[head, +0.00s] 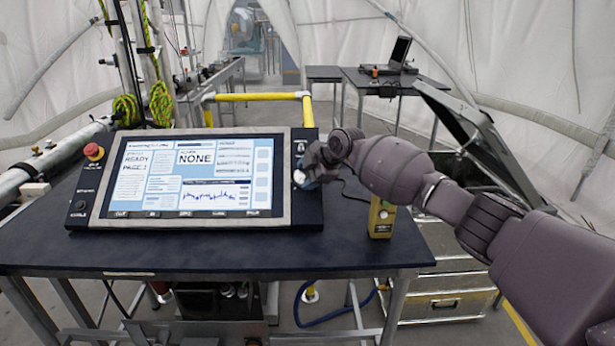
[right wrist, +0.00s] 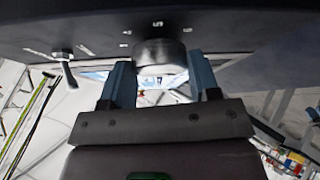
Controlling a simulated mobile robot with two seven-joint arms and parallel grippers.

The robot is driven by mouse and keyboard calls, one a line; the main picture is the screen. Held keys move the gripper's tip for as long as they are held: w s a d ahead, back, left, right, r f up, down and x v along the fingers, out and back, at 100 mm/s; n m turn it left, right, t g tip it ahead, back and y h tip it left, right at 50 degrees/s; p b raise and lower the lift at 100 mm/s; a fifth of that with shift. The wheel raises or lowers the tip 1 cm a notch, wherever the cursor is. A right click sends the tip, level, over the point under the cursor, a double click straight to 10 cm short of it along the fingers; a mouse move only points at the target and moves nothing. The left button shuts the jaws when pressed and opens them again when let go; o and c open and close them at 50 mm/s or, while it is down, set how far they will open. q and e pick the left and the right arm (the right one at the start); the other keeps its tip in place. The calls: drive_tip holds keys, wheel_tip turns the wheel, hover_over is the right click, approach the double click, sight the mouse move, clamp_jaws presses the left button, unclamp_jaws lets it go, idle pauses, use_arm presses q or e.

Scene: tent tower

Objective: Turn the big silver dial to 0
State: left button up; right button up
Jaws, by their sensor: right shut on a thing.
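The big silver dial (right wrist: 160,52) shows in the right wrist view as a round metal knob on the dark panel face, with small white marks around it. My right gripper (right wrist: 160,82) has its two blue-grey fingers on either side of the dial and is shut on it. In the head view my right gripper (head: 306,180) is at the right edge of the control panel (head: 308,215) and hides most of the dial. The dial's pointer and the number it is at cannot be read. My left gripper is not in view.
A yellow box (head: 382,218) stands on the dark table (head: 220,258) below my right arm. An open case (head: 475,130) is at right.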

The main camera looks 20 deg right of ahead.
drive_tip(key=shift+r, duration=0.1)
drive_tip(key=o, duration=0.7)
drive_tip(key=shift+o, duration=1.1)
drive_tip(key=shift+s+d+r, duration=0.2)
drive_tip(key=shift+r, duration=0.1)
drive_tip(key=v, duration=1)
drive_tip(key=shift+p, duration=0.3)
